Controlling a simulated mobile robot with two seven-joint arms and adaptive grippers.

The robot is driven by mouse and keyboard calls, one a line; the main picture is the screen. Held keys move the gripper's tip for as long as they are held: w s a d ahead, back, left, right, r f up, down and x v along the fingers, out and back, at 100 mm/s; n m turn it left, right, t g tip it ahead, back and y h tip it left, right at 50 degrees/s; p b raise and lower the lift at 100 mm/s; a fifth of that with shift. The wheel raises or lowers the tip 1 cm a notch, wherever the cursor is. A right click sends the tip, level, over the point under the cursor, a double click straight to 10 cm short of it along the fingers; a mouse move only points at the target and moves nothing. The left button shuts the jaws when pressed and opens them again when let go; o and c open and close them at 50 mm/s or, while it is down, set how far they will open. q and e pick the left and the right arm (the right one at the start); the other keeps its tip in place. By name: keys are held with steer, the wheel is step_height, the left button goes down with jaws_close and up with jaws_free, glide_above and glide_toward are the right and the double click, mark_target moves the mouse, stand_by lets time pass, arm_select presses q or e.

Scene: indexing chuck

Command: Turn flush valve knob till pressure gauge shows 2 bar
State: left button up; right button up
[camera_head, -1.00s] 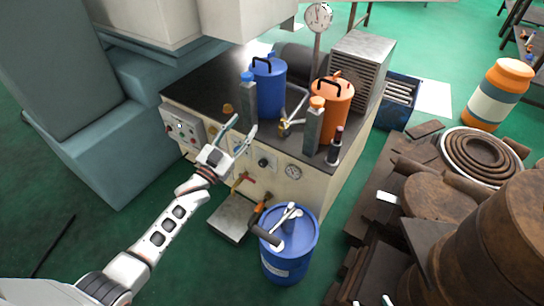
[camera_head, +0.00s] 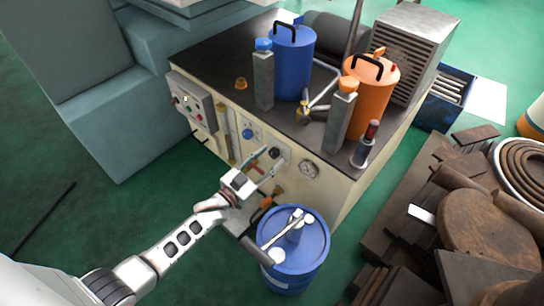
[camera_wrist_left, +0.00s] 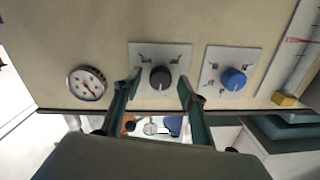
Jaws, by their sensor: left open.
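The front panel of the cream cabinet carries a black knob (camera_head: 274,153), a blue knob (camera_head: 248,133) and a round pressure gauge (camera_head: 309,169). I cannot read which knob is the flush valve. My left gripper (camera_head: 268,161) is open in front of the black knob. In the left wrist view, the black knob (camera_wrist_left: 160,77) lies between the two fingers, with a gap on each side. The blue knob (camera_wrist_left: 233,79) is to the right and the gauge (camera_wrist_left: 87,83) to the left. The gauge has a red needle; its numbers are too small to read. My right gripper is out of view.
A blue drum (camera_head: 312,247) stands on the floor just right of my left arm. A switch box (camera_head: 192,103) is at the panel's left. Blue (camera_head: 291,65) and orange (camera_head: 370,95) canisters stand on the cabinet top. Rusty parts (camera_head: 480,220) fill the right.

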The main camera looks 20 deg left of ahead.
arm_select(q)
steer(key=shift+w+d+f, duration=0.1)
steer(key=shift+w+d, duration=0.05)
steer(key=shift+w, duration=0.45)
steer(key=c, duration=1.1)
steer(key=shift+n, duration=0.3)
